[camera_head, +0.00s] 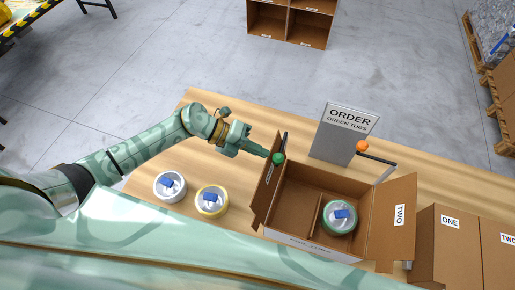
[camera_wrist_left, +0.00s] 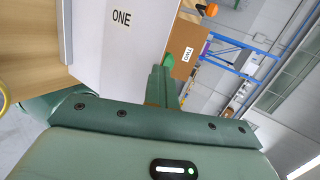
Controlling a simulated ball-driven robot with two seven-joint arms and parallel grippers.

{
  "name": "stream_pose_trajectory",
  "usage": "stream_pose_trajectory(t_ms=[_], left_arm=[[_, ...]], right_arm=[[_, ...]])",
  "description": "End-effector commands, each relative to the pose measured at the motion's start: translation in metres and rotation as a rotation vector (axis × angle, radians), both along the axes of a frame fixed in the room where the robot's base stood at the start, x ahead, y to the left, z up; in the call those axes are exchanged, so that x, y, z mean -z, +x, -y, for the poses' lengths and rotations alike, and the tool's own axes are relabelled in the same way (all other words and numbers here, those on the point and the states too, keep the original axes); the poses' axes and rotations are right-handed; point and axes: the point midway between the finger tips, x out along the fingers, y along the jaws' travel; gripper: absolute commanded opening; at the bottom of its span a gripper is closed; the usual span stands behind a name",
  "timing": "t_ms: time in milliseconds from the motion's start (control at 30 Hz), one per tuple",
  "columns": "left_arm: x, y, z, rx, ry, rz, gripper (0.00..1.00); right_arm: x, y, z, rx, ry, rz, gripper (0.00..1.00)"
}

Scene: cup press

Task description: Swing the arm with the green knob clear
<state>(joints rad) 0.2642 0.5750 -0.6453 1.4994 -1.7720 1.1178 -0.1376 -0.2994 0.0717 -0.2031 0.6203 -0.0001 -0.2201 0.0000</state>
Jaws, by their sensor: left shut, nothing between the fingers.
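The green knob (camera_head: 278,158) is at the left side of the open carton (camera_head: 310,240), by its left flap. A short dark arm (camera_head: 285,142) shows beside it, pointing up the picture. My left gripper (camera_head: 266,153) is shut and empty, its tips right beside the green knob on its left. In the left wrist view the green knob (camera_wrist_left: 170,60) shows just beyond the shut fingers (camera_wrist_left: 162,75); I cannot tell whether they touch. My right gripper is not in view.
A green-rimmed tub (camera_head: 340,217) sits inside the carton. A white tub (camera_head: 170,186) and a yellow-rimmed tub (camera_head: 211,200) stand left. The order sign (camera_head: 344,133) stands behind. Bare table lies far left.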

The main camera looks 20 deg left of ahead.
Motion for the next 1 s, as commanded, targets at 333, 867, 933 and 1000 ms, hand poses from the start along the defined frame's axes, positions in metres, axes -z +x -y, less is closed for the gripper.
stream_pose_trajectory(t_ms=[333,867,933,1000], left_arm=[[0.007,-0.012,0.023,0.005,0.013,-0.013,0.00],[0.009,-0.015,0.062,0.005,0.014,-0.017,0.00],[0.009,-0.015,0.064,0.005,0.015,-0.015,0.00],[0.010,-0.015,0.065,0.005,0.016,-0.015,0.00]], right_arm=[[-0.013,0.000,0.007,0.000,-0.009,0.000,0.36],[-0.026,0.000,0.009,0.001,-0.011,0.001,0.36],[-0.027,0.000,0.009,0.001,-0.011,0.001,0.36],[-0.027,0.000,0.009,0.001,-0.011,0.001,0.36]])
